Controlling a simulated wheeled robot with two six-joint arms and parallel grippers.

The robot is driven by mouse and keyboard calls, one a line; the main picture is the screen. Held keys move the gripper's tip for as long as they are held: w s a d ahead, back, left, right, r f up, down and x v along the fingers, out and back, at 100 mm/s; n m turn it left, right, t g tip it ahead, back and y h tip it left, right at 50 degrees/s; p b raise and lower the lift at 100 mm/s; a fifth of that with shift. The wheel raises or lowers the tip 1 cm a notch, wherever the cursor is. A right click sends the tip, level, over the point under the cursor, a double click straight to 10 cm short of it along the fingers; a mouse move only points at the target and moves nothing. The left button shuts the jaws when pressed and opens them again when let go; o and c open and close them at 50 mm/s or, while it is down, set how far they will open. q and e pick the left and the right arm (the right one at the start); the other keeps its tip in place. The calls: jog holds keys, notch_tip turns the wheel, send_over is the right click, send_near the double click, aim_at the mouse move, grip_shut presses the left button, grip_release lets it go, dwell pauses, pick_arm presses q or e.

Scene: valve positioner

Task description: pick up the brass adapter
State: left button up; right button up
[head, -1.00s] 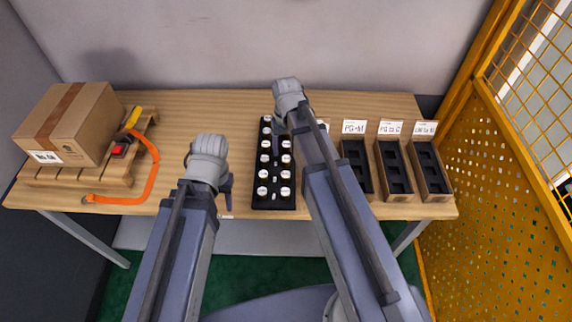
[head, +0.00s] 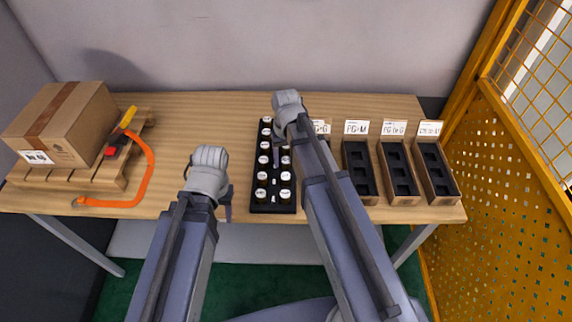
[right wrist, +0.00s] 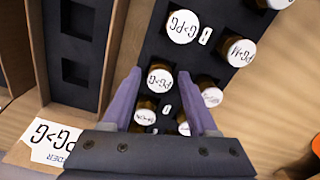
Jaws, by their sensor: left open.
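Several brass adapters with white printed caps stand upright in two rows in a black tray (head: 273,209) on the table. In the right wrist view, a brass adapter (right wrist: 159,79) with a cap that seems to read PG>G shows between my right gripper's fingertips. My right gripper (right wrist: 160,72) is open, its fingers on either side of that adapter with gaps visible; I cannot tell its height above it. In the head view my right gripper (head: 277,153) is over the tray, and my arm hides part of the right row. My left gripper (head: 228,204) is open and empty, left of the tray.
Labelled wooden bins with black slotted inserts, such as this bin (head: 398,172), stand right of the tray. A carton (head: 64,122) on a small pallet (head: 112,180) and an orange strap (head: 146,175) are at left. A yellow mesh fence (head: 505,190) bounds the right.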

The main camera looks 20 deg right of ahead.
aim_at(286, 160)
grip_shut()
pick_arm(q)
jog(key=shift+r, duration=0.1)
dwell(0.5)
notch_tip(286, 160, up, 10)
jog(key=p, duration=1)
pick_arm(e)
notch_tip(286, 160, up, 10)
